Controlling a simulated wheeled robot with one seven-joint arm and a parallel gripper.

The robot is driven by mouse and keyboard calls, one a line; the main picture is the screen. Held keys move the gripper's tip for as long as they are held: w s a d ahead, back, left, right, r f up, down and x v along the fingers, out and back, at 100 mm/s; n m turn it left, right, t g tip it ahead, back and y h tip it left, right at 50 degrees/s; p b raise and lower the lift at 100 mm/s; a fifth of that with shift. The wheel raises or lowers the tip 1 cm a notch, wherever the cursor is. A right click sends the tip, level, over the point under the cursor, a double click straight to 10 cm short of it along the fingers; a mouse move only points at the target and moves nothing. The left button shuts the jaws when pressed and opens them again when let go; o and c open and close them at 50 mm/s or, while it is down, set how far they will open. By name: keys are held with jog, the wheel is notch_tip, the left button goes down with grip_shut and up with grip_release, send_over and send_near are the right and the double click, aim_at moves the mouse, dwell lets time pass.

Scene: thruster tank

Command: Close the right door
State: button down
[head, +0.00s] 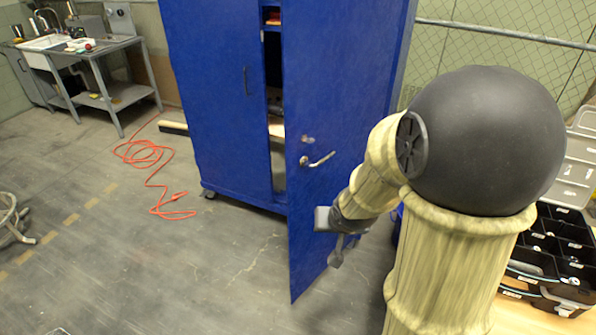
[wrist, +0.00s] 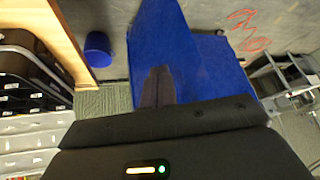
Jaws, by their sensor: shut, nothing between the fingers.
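A tall blue metal cabinet (head: 215,95) stands in the head view. Its left door looks shut and has a dark handle. The right door (head: 345,110) stands open, swung out toward me, with a silver lever handle (head: 318,160) on its face. A dark gap shows the inside between the doors. My gripper (head: 337,248) is in front of the lower part of the right door, below and right of the lever. Its fingers are shut and empty. In the wrist view the fingertips (wrist: 158,85) overlap the blue door surface (wrist: 205,75); I cannot tell whether they touch it.
An orange cable (head: 150,160) lies on the floor left of the cabinet. A grey workbench with a sink (head: 100,50) stands at the back left. Black organizer cases (head: 555,250) sit on a wooden surface at the right. The floor in front of the cabinet is clear.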

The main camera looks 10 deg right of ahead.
jog(key=w+d+r+m+t+y+b, duration=0.1)
jog(key=w+d+m+t+y+b, duration=0.2)
jog(key=w+m+t+y, duration=0.5)
jog(key=w+d+y, duration=0.1)
jog(key=y, duration=0.2)
jog(key=shift+r, duration=0.35)
jog(key=shift+w, duration=0.15)
jog(key=p, duration=0.2)
send_near(290, 164)
jog(key=x, duration=0.7)
